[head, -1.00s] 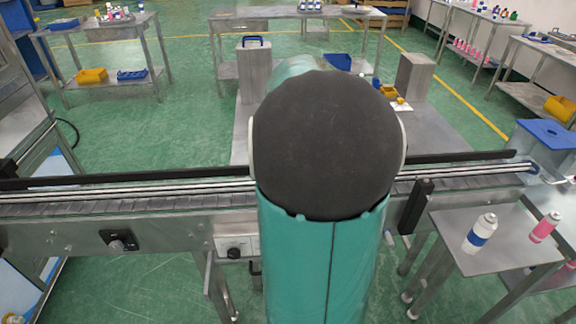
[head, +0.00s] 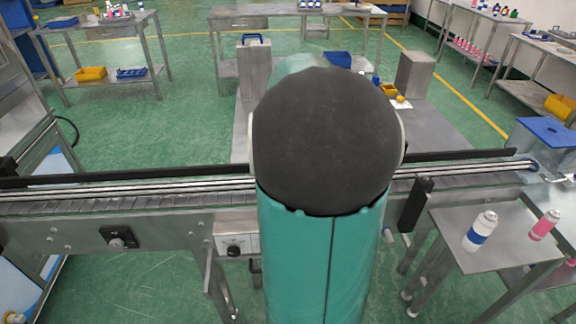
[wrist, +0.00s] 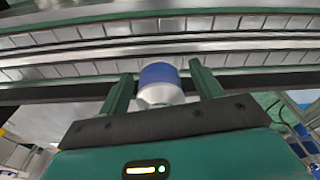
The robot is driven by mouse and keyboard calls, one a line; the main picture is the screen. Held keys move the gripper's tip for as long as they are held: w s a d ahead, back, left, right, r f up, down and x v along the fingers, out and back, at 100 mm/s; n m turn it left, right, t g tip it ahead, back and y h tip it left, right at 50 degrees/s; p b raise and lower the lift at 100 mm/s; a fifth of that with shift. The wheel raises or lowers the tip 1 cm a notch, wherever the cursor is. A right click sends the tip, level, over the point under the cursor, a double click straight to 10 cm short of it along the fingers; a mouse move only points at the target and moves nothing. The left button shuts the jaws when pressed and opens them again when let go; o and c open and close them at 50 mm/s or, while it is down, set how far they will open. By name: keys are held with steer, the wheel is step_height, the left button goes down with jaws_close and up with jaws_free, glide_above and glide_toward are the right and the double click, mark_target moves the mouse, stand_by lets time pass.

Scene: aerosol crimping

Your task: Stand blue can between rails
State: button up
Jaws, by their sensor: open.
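A white can with a blue band (wrist: 160,82) is between the two green fingers of my gripper (wrist: 162,88) in the wrist view. The fingers are apart, with a narrow gap visible on each side of the can. The can overlaps the near black rail and the edge of the slatted conveyor belt (wrist: 236,70). I cannot tell whether it stands on the belt. In the head view my arm hides the gripper and this can. The conveyor's rails (head: 120,190) run across the head view, left and right of my arm.
A side table (head: 455,255) at right holds another blue-banded white can (head: 480,231) and a pink can (head: 545,225). The visible belt stretches are clear.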

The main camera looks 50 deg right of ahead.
steer(key=shift+r, duration=0.1)
step_height(320, 180, up, 14)
steer(key=s+a, duration=0.1)
steer(key=shift+s+f, duration=0.15)
steer(key=shift+f, duration=0.05)
steer(key=shift+a, duration=0.15)
stand_by(0.5)
steer(key=a+f+n+t, duration=0.2)
steer(key=a+f+n, duration=0.1)
steer(key=a, duration=1.4)
steer(key=s+a+f+n+t, duration=0.1)
steer(key=a+f+n+t, duration=0.1)
steer(key=a, duration=1.5)
steer(key=f+n, duration=0.1)
steer(key=n, duration=0.1)
steer(key=shift+s+a+n+y, duration=0.25)
steer(key=shift+a+n+y, duration=0.1)
steer(key=shift+n+y, duration=0.05)
